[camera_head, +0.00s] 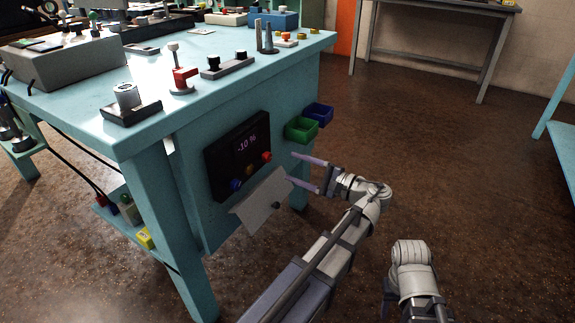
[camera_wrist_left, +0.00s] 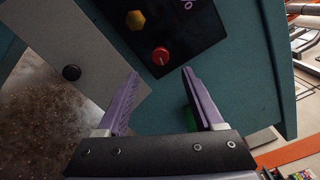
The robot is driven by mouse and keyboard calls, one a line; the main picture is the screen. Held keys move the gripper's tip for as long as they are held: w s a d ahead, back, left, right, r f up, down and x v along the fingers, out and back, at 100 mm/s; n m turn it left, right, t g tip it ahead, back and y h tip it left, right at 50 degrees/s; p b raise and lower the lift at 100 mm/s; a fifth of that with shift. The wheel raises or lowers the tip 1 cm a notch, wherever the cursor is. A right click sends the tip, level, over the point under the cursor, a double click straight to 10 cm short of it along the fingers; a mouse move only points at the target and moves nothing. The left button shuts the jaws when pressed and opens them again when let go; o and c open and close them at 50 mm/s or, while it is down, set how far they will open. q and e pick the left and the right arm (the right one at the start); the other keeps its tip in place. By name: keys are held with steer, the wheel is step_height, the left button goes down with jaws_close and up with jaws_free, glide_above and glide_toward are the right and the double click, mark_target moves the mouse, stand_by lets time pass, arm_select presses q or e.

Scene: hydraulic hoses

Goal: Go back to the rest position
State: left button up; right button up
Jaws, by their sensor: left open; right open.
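My left gripper (camera_head: 293,168) is open and empty in front of the table's side panel, just right of a black control box (camera_head: 237,155). In the left wrist view its two purple fingers (camera_wrist_left: 160,72) are spread, with the box's red button (camera_wrist_left: 160,56) and yellow button (camera_wrist_left: 135,20) beyond them. The box's display reads "-10 %" in the head view. A grey plate (camera_head: 262,203) with a black knob sits tilted below the box. My right gripper (camera_head: 387,298) is low at the bottom right, mostly hidden beside its arm, and nothing shows in it.
The teal table (camera_head: 150,75) carries a red valve-like part (camera_head: 183,78), a gauge block (camera_head: 130,103) and several fittings. Green (camera_head: 302,130) and blue (camera_head: 318,113) bins hang on its side near my left gripper. Open brown floor (camera_head: 470,150) lies to the right.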

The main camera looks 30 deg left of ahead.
arm_select(q)
steer(key=shift+d, duration=0.2)
steer(key=shift+s, duration=0.1)
steer(key=s+d+f+n+h+p, duration=0.1)
steer(key=s+d+f+h+p, duration=0.1)
steer(key=s+d+f+h, duration=0.3)
steer(key=s+d+f+h+p, duration=0.2)
steer(key=d+f+h, duration=0.15)
steer(key=f, duration=0.25)
steer(key=s+d+f+n+g+h+p, duration=0.1)
steer(key=s+d+f+h, duration=0.1)
steer(key=s+d+h, duration=0.4)
steer(key=s+d+f+n+g+h+p, duration=0.1)
steer(key=s+d+f+h+p, duration=0.15)
steer(key=d, duration=0.55)
step_height(320, 180, up, 38)
steer(key=p, duration=3.6)
steer(key=shift+s+a+p, duration=0.15)
steer(key=shift+a+p, duration=0.15)
steer(key=shift+a+f, duration=0.1)
steer(key=shift+f, duration=0.05)
